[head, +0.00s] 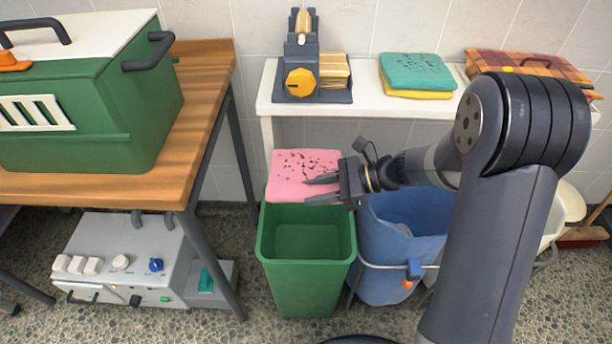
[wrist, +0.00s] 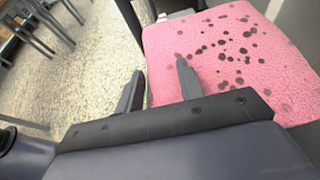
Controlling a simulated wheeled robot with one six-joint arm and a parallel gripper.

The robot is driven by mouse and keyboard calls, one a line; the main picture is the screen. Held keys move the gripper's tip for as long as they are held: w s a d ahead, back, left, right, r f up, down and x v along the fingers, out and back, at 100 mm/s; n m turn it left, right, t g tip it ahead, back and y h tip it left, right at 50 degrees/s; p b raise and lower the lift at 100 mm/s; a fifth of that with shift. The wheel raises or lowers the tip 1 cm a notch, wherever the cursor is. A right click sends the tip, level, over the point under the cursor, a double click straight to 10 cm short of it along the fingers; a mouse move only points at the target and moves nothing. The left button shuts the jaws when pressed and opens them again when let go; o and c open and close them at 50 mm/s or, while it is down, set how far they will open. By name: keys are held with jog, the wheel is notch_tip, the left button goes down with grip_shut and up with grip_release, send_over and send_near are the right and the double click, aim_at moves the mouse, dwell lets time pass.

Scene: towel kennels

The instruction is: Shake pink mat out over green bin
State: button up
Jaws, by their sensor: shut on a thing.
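The pink mat (head: 300,172) is speckled with dark bits and hangs at the back edge of the green bin (head: 307,265), partly above its opening. My gripper (head: 322,190) is shut on the mat's right edge. In the wrist view the mat (wrist: 235,55) spreads out beyond the fingers (wrist: 160,85), with many dark specks on its upper face. The bin stands upright on the floor, and its visible inside looks empty.
A blue bin (head: 400,240) in a metal frame stands close to the right of the green bin. A wooden table (head: 200,120) with a green kennel (head: 100,120) is at left. A white shelf (head: 365,105) with folded towels (head: 415,72) runs behind. A grey appliance (head: 130,255) sits under the table.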

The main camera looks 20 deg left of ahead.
notch_tip(320, 180, up, 6)
jog(key=p, duration=0.4)
jog(key=shift+f, duration=0.25)
notch_tip(320, 180, down, 8)
jog(key=b, duration=0.5)
jog(key=shift+r, duration=0.25)
notch_tip(320, 180, up, 7)
jog(key=p, duration=0.6)
jog(key=shift+r, duration=0.2)
notch_tip(320, 180, down, 8)
jog(key=b, duration=0.4)
jog(key=shift+r+b, duration=0.25)
jog(key=shift+b, duration=0.1)
notch_tip(320, 180, up, 8)
jog(key=p, duration=0.6)
jog(key=shift+f, duration=0.2)
notch_tip(320, 180, down, 8)
jog(key=b, duration=0.5)
jog(key=shift+r, duration=0.35)
